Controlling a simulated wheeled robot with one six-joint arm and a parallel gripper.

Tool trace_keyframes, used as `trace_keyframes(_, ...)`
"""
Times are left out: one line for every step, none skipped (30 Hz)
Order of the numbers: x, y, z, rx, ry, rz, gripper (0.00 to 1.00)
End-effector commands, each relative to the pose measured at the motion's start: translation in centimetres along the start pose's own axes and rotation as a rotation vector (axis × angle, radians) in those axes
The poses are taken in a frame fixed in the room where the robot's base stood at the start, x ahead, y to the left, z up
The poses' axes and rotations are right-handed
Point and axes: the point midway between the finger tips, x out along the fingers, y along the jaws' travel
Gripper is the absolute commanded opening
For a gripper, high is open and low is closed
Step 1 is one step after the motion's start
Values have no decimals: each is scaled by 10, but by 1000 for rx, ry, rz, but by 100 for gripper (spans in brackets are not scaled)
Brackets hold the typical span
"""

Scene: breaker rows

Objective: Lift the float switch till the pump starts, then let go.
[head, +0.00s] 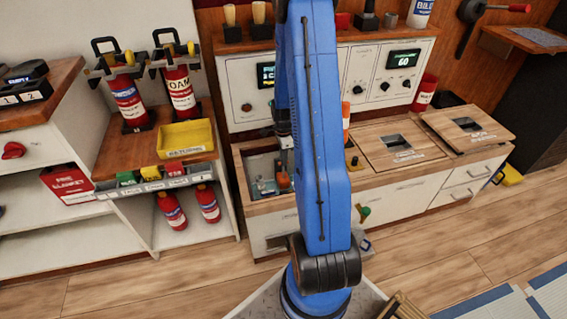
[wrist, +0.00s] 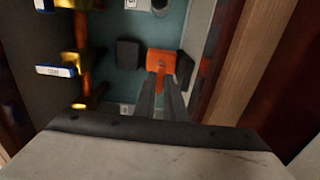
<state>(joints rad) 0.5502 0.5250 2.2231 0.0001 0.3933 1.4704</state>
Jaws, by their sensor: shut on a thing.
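The float switch looks to be the orange block (wrist: 161,61) in the wrist view, inside a teal-floored bay. A small orange part also shows in the head view (head: 283,180), in the open sink-like bay left of my arm. My gripper (wrist: 161,82) is shut on the orange float's near, lower part, its two grey fingers close together. Dark blocks stand on either side of the float. In the head view my blue arm hides most of my gripper and part of the bay. I cannot tell which part is the pump or whether it runs.
Brass-coloured pipework (wrist: 82,60) with a blue-and-white tag runs left of the float. The bay's wooden rim (wrist: 225,70) is close on the right. Wooden lids (head: 400,146) cover the counter to the right. A yellow tray (head: 186,139) and extinguishers stand on the left.

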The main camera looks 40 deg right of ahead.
Motion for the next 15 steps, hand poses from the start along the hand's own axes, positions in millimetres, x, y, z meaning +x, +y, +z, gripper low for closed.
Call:
trace_keyframes(-1, 0, 0, 0, 0, -1, 0)
trace_keyframes(-1, 0, 0, 0, 0, -1, 0)
trace_keyframes(-1, 0, 0, 0, 0, 0, 0)
trace_keyframes(-1, 0, 0, 0, 0, 0, 0)
trace_keyframes(-1, 0, 0, 0, 0, 0, 0)
trace_keyframes(-1, 0, 0, 0, 0, 0, 0)
trace_keyframes(-1, 0, 0, 0, 0, 0, 0)
trace_keyframes(-1, 0, 0, 0, 0, 0, 13)
trace_keyframes(-1, 0, 0, 0, 0, 0, 22)
trace_keyframes(-1, 0, 0, 0, 0, 0, 30)
trace_keyframes(-1, 0, 0, 0, 0, 0, 30)
trace_keyframes(0, 0, 0, 0, 0, 0, 30)
trace_keyframes(0, 0, 0, 0, 0, 0, 30)
trace_keyframes(0, 0, 0, 0, 0, 0, 30)
trace_keyframes(0, 0, 0, 0, 0, 0, 30)
